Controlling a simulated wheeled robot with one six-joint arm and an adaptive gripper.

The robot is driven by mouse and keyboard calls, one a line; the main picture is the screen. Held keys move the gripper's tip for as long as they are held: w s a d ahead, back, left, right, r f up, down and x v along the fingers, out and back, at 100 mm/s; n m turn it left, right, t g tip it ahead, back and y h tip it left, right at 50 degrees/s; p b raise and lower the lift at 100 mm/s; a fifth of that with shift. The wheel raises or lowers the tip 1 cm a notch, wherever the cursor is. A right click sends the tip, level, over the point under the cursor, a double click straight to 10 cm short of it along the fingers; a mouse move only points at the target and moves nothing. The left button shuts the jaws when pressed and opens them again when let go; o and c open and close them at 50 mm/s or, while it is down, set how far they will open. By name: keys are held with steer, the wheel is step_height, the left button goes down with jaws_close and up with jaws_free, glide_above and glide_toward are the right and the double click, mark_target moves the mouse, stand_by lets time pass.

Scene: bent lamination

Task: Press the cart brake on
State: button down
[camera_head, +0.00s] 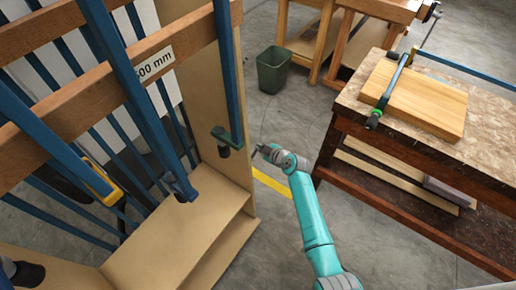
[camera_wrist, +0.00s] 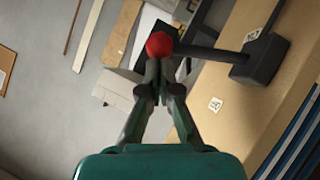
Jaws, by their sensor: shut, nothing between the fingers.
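In the wrist view a red ball knob (camera_wrist: 159,45) sits at the end of a black lever (camera_wrist: 212,52). The lever runs right to a black block (camera_wrist: 260,59) against a tan panel (camera_wrist: 245,98). This looks like the cart brake. My gripper (camera_wrist: 160,67) is shut and empty, its tips at the lower edge of the knob in the picture. I cannot tell whether they touch it. In the head view my gripper (camera_head: 258,151) is just right of the wooden clamp rack (camera_head: 237,196); the red knob does not show there.
Blue bar clamps (camera_head: 140,90) hang on the rack at left. A workbench (camera_head: 345,98) with a clamped wooden board (camera_head: 420,98) stands at right. A dark green bin (camera_head: 272,70) stands on the floor behind. Grey floor between rack and bench is open.

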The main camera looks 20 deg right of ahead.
step_height(320, 180, down, 8)
steer(key=w+d+m+g+y, duration=0.1)
steer(key=d+m+g+y, duration=0.1)
steer(key=m+g+y, duration=0.1)
steer(key=shift+w+r+m+y, duration=0.15)
steer(key=shift+m+y, duration=0.35)
steer(key=shift+y, duration=0.1)
stand_by(0.4)
